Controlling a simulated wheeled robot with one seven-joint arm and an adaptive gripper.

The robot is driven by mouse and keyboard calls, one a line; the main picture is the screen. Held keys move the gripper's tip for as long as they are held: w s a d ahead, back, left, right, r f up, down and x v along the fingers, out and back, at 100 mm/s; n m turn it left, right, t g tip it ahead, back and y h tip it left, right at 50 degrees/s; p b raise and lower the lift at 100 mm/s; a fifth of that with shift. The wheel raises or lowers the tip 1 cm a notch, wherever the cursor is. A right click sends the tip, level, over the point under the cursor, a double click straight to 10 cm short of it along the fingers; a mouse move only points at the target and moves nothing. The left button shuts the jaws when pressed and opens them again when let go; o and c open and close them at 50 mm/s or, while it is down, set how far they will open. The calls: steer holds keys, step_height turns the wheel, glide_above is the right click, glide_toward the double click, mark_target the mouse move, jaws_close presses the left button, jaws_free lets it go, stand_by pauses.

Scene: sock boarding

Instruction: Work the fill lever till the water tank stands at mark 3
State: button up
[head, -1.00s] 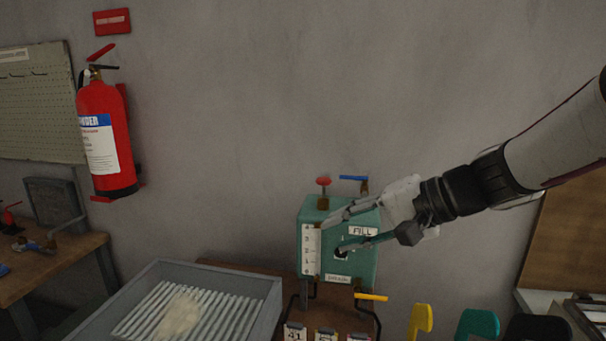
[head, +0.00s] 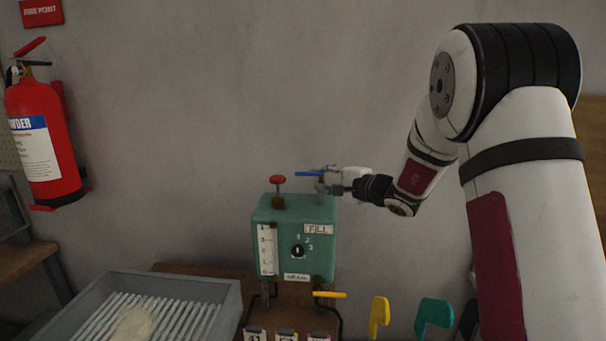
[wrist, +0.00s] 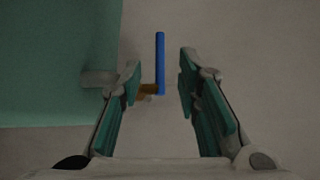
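The teal water tank (head: 270,215) stands against the wall. Its white gauge strip (head: 268,250) has numbered marks; the water level is too small to read. A FILL label (head: 318,229) sits at its upper right front, above a dark round knob (head: 297,251) with small numbers around it. A blue lever (head: 308,174) sticks out above the tank's top right; it also shows upright in the wrist view (wrist: 160,62). My gripper (head: 330,180) is at this lever. In the wrist view its fingers (wrist: 159,80) are apart, with the lever showing in the gap, touching neither.
A red-topped valve (head: 278,180) rises from the tank's top left. A yellow lever (head: 330,295) is low at the tank's right. A grey tray with slats (head: 225,295) stands at left front. Yellow (head: 379,315) and teal (head: 433,315) upright pieces stand at right front.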

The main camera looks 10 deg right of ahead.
mark_target(305, 174)
steer(key=x, duration=0.8)
steer(key=shift+w+a, duration=0.1)
steer(key=shift+w, duration=0.05)
jaws_close()
